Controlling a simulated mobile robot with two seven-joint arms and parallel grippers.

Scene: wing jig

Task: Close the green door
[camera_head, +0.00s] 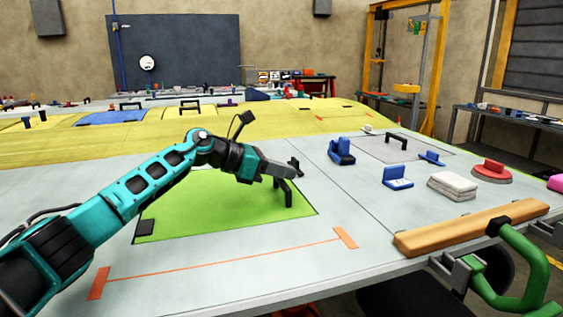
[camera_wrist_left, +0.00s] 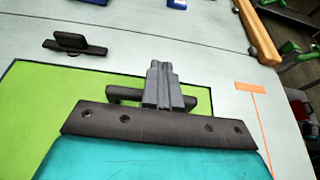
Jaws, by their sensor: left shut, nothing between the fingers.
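The green door (camera_head: 225,210) is a flat panel lying in the grey wing surface, with a dark line along its edge; whether it sits fully flush I cannot tell. It also fills the lower left of the left wrist view (camera_wrist_left: 35,88). A black handle (camera_head: 288,193) stands near its right end; in the left wrist view the handle bar (camera_wrist_left: 121,94) is partly hidden behind my fingers. My left gripper (camera_head: 290,173) is shut and empty, its fingers over the handle; contact is unclear. My right gripper is not in view.
A black bracket (camera_wrist_left: 75,45) stands on the grey surface just beyond the door. Blue blocks (camera_head: 342,153), a white stack (camera_head: 453,186) and a red disc (camera_head: 491,172) lie to the right. A wooden bar (camera_head: 470,228) and green clamp (camera_head: 520,260) line the edge.

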